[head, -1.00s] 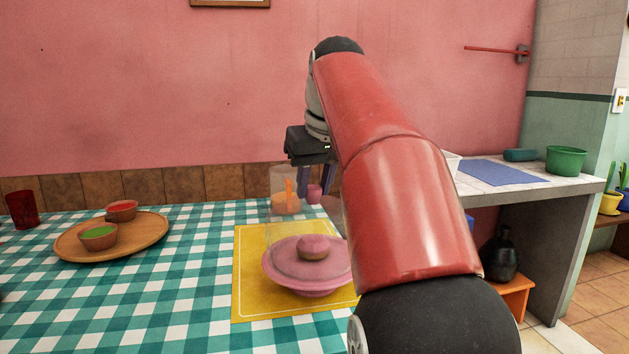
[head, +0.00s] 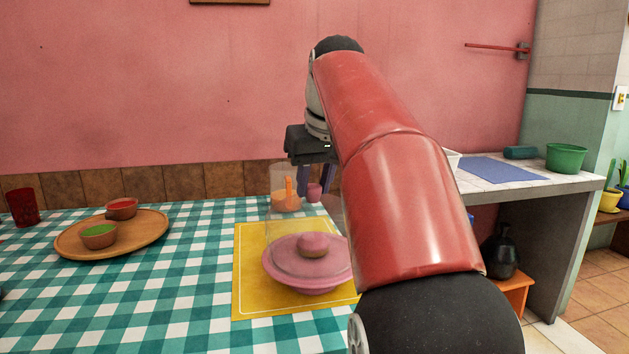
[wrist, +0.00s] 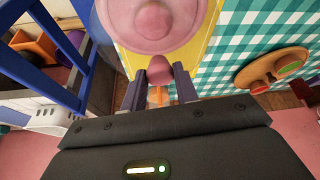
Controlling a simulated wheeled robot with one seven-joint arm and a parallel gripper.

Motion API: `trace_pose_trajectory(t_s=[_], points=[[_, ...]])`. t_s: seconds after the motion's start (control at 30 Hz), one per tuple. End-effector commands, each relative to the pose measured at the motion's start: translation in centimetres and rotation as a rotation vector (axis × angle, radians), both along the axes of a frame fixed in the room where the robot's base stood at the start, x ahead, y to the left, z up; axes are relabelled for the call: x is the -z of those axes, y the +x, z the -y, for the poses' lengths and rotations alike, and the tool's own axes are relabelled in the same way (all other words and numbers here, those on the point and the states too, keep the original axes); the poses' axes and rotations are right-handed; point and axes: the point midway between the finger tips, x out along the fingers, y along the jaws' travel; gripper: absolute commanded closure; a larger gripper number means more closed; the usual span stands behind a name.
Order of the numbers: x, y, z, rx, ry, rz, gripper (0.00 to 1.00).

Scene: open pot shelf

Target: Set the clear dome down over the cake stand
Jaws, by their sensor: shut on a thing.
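The pink cake stand (head: 290,284) stands on a yellow mat, with a small pink-topped cake (head: 313,246) at its middle; the stand also shows in the wrist view (wrist: 120,22). The clear dome (head: 288,228) is upright and very faint, its outline overlapping the stand and cake. My gripper (head: 317,190) points down, shut on the dome's pink knob (head: 314,193). In the wrist view the knob (wrist: 159,70) sits between the two fingers of my gripper (wrist: 158,82). I cannot tell whether the dome's rim touches the stand.
The yellow mat (head: 250,296) lies on a checked tablecloth. An orange cup (head: 285,202) stands behind the stand. A round wooden tray (head: 140,238) with two small bowls is at left, beside a red cup (head: 22,207). A counter is at right. The cloth between tray and mat is clear.

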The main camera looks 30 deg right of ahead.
Motion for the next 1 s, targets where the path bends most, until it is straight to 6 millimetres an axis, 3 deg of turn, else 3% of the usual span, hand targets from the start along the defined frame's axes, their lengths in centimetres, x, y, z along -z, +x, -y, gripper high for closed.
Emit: trace_pose_trajectory(t_s=[0.83,0.87,1.0], points=[[0.64,0.0,0.01,0.0,0.0,-0.001,1.0],[0.64,0.0,0.01,0.0,0.0,-0.001,0.66],[0.64,0.0,0.02,0.0,0.0,-0.001,0.48]])
